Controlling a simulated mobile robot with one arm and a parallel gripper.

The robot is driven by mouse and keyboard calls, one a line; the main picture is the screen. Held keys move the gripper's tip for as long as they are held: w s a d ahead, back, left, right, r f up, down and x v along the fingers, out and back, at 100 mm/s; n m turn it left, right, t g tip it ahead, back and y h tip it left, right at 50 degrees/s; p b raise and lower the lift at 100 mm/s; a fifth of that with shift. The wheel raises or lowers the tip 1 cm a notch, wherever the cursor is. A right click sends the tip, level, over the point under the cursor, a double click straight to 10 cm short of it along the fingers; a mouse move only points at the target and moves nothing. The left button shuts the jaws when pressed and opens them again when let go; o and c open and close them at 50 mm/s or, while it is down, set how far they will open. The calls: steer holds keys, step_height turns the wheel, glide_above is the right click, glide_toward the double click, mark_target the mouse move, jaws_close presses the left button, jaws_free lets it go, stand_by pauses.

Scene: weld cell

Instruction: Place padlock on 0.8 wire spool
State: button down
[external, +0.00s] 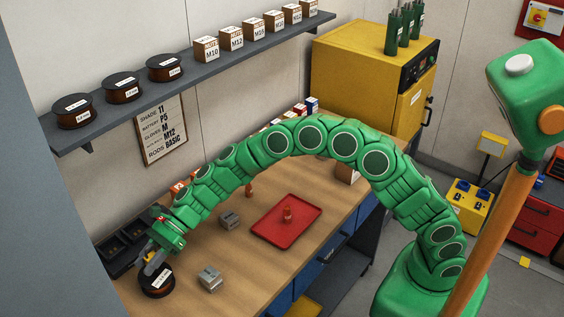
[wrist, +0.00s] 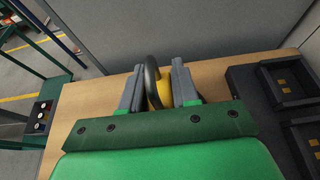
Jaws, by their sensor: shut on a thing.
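My gripper (wrist: 159,92) is shut on the padlock, with one grey finger on each side of it. The padlock (wrist: 163,94) has a yellow body and a dark curved shackle in the wrist view. In the external view, my gripper (external: 153,262) is at the near left end of the bench, just above or at a dark wire spool (external: 158,290) with a white label. I cannot read that label or tell whether the padlock touches the spool. Three more labelled spools stand on the wall shelf: left (external: 72,112), middle (external: 122,87) and right (external: 165,69).
The wooden bench (external: 185,250) holds grey metal blocks (external: 210,279) and a red tray (external: 270,233) with a small red-orange item in it. Black bins (wrist: 285,80) stand beside the gripper against the wall. Several small boxes (external: 206,48) line the shelf (external: 200,68).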

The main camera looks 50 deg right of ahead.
mark_target(150, 279)
steer(key=shift+w+a+f, duration=0.2)
steer(key=shift+f, duration=0.25)
steer(key=shift+w+a+f, duration=0.2)
steer(key=shift+f, duration=1.55)
steer(key=shift+f, duration=0.15)
steer(key=c, duration=0.8)
jaws_free()
steer(key=shift+c, duration=0.2)
steer(key=v, duration=1.2)
steer(key=shift+d, duration=0.1)
